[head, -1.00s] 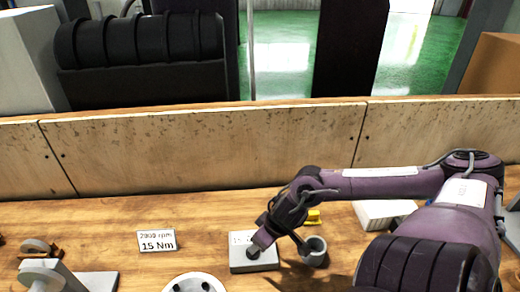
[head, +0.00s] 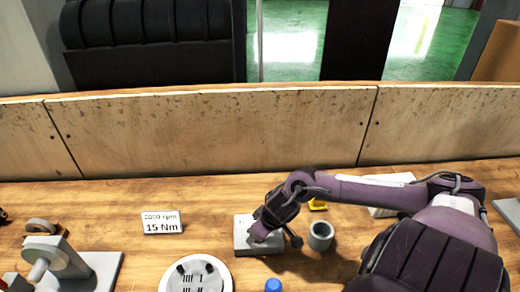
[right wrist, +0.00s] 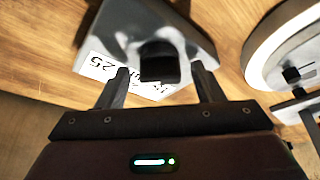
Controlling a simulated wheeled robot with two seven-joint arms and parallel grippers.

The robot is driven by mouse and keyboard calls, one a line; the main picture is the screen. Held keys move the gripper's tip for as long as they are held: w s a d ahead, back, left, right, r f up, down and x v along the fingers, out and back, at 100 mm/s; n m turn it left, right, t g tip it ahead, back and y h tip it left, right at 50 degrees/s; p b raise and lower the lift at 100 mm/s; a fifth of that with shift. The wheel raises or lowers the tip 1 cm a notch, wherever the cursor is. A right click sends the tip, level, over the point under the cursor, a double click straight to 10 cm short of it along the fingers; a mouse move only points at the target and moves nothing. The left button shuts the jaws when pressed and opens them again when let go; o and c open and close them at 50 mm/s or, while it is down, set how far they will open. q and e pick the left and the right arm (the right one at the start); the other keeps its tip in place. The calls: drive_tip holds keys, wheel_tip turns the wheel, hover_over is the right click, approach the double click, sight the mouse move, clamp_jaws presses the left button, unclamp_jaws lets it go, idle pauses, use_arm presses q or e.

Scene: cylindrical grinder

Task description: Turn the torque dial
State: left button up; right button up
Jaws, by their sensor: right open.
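The torque dial is a dark knob (right wrist: 160,66) on a grey box. In the right wrist view it stands between my right gripper's two fingers (right wrist: 162,88), which are apart. I cannot tell whether either finger touches it. A white label reading 25 shows beside the knob. In the head view the grey box (head: 243,240) sits on the wooden bench, and my right gripper (head: 262,233) is over it, hiding the dial. A small sign (head: 162,222) reads 2000 rpm and 15 Nm. My left gripper is not in view.
A round white plate with slots (head: 208,270) lies left of the box, near the front. A grey cup (head: 320,236) and a yellow object (head: 318,205) are to the right. A blue-topped item (head: 273,285) is in front. A grey fixture (head: 95,268) stands at left.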

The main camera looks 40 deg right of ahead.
drive_tip(key=shift+c, duration=1.1)
drive_tip(key=c, duration=0.7)
